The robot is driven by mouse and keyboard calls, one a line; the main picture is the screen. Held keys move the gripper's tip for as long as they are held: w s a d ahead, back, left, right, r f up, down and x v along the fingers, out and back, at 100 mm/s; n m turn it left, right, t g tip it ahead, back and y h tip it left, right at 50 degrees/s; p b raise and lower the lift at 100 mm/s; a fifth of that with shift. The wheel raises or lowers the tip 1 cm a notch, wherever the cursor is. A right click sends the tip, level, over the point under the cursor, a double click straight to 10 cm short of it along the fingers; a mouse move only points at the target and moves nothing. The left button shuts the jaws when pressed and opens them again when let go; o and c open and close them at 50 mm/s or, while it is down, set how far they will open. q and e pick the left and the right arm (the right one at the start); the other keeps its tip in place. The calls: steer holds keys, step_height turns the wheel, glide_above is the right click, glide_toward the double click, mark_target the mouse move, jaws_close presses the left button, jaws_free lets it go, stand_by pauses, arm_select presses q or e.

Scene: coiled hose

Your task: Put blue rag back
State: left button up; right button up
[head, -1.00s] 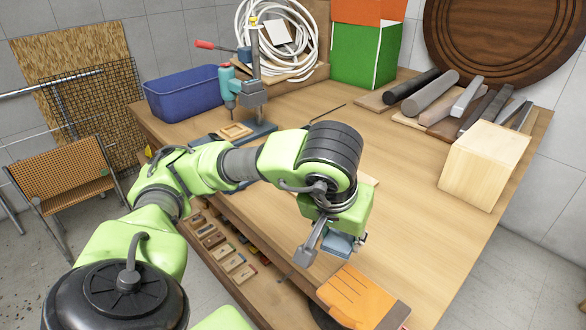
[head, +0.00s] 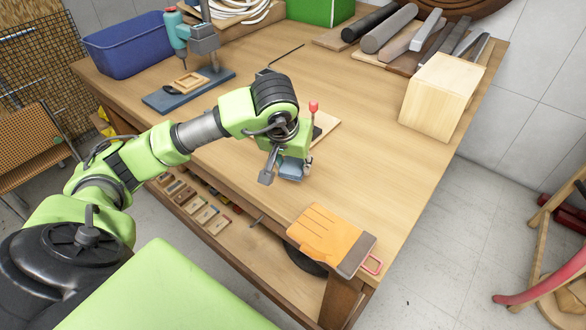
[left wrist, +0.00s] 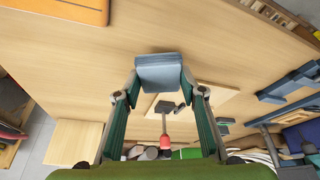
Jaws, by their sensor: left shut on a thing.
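The blue rag (head: 291,169) looks like a small folded blue-grey pad. It is between the fingers of my left gripper (head: 285,172), over the workbench (head: 375,180) towards its front edge. In the left wrist view the rag (left wrist: 159,72) sits at the fingertips, with a finger on each side, and the left gripper (left wrist: 160,92) is shut on it. I cannot tell how high it is above the bench top. My right gripper is not in view.
A red-handled tool (head: 314,108) stands on a thin board (head: 328,125) just behind the gripper. An orange piece (head: 325,236) lies at the front edge. A blue bin (head: 130,44), a drill stand (head: 202,40) and a wooden block (head: 440,90) stand farther back. The bench's middle right is clear.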

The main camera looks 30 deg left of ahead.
mark_target(292, 165)
arm_select(q)
steer(key=shift+w+a+f, duration=0.15)
steer(key=shift+w+f, duration=0.3)
steer(key=shift+f, duration=0.05)
step_height(292, 165, down, 3)
steer(key=shift+w+a+r+p, duration=0.1)
steer(key=shift+w+a+p, duration=0.05)
steer(key=shift+p, duration=0.65)
steer(key=shift+f, duration=0.45)
steer(key=shift+f, duration=0.1)
steer(key=shift+f, duration=0.1)
steer(key=o, duration=1.1)
